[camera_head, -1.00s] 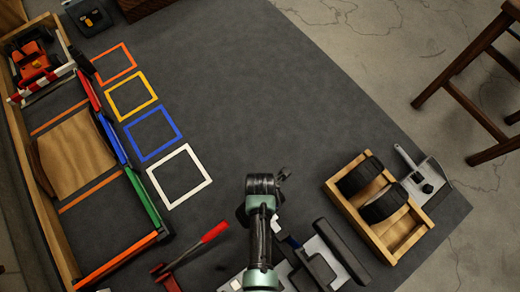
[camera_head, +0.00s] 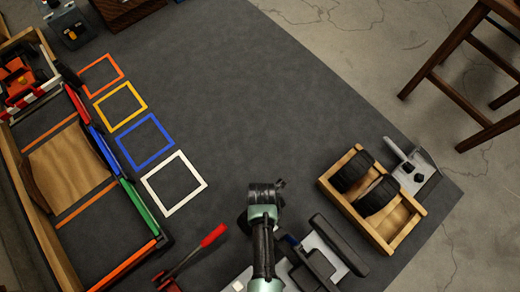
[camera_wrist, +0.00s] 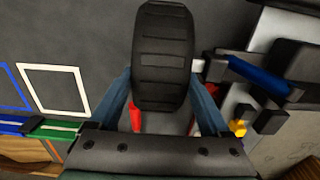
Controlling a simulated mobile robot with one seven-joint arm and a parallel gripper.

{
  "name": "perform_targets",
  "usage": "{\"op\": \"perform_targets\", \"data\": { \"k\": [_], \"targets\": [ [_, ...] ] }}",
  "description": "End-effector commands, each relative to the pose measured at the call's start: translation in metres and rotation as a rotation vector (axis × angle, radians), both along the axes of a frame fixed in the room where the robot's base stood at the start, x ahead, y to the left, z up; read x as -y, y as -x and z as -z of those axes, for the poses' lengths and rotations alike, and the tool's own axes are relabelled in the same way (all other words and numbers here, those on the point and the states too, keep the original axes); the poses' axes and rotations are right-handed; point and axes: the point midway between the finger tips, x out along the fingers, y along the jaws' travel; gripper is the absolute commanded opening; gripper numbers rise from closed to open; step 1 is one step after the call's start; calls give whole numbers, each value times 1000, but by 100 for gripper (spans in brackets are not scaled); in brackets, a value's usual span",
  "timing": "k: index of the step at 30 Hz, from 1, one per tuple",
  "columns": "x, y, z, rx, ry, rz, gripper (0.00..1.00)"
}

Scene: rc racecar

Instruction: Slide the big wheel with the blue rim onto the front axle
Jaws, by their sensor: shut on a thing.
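My gripper (camera_wrist: 162,78) is shut on a wheel with a black treaded tyre (camera_wrist: 163,50). The wrist view shows the tyre tread-on between the two blue-grey fingers, so its rim colour is hidden. In the head view my arm's end is at the lower middle, over the dark mat, and the held wheel is hard to make out there. An orange-red vehicle-like thing (camera_head: 17,80) sits in the wooden-edged bay at the upper left. I cannot make out a front axle.
A wooden crate (camera_head: 390,240) at the right holds two black wheels. Grey and black equipment (camera_head: 318,262) and a red-handled lever (camera_head: 213,235) lie near my arm. Coloured square outlines (camera_head: 148,143) mark the mat at left. The mat's upper middle is clear. A stool (camera_head: 460,95) stands at the right.

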Motion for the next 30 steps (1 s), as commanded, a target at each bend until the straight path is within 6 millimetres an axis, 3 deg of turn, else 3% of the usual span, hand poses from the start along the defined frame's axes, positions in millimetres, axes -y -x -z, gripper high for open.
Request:
{"op": "perform_targets", "data": {
  "k": [30],
  "targets": [
    [15, 20, -1, 0, 0, 1, 0]
  ]
}}
